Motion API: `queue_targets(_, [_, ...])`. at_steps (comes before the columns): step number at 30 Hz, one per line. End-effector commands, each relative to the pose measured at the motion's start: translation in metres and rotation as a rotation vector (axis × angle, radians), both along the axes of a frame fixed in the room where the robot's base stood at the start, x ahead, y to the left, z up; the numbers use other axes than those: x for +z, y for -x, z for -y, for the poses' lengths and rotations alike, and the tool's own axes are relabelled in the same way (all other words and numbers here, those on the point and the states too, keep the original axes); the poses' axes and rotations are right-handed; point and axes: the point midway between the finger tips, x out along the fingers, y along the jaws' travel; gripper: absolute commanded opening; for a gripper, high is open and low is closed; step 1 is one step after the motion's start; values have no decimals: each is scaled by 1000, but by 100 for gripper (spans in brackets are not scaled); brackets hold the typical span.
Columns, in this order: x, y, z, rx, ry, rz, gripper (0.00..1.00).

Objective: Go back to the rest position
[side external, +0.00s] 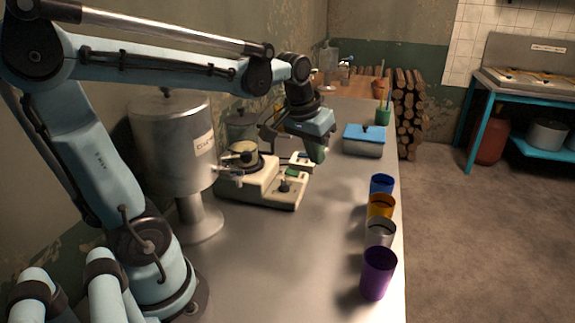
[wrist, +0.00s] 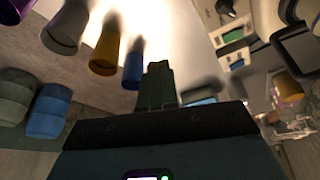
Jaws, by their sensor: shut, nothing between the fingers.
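My gripper (side external: 316,152) hangs above the bench, just right of the cream machine, pointing down. The arm reaches out from the left over the steel tank. The bench (side external: 325,225) is grey metal and bare below the gripper.
A row of upright cups, blue (side external: 381,184), orange (side external: 381,206), grey (side external: 379,232) and purple (side external: 377,273), stands along the bench's right edge. A cream machine (side external: 262,185), a steel tank (side external: 175,140) and a blue-lidded box (side external: 365,139) also stand on the bench.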

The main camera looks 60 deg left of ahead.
Motion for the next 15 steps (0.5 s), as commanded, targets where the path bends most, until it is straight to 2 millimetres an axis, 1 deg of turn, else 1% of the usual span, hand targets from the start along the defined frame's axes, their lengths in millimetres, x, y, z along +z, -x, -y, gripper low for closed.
queue_targets(1, [-1,10,14,-42,-11,28,0])
queue_targets(6, [-9,35,48,-164,-43,124,0])
queue_targets(10, [-18,52,68,-242,-60,188,0])
queue_targets(15, [-28,64,82,-304,-73,242,0])
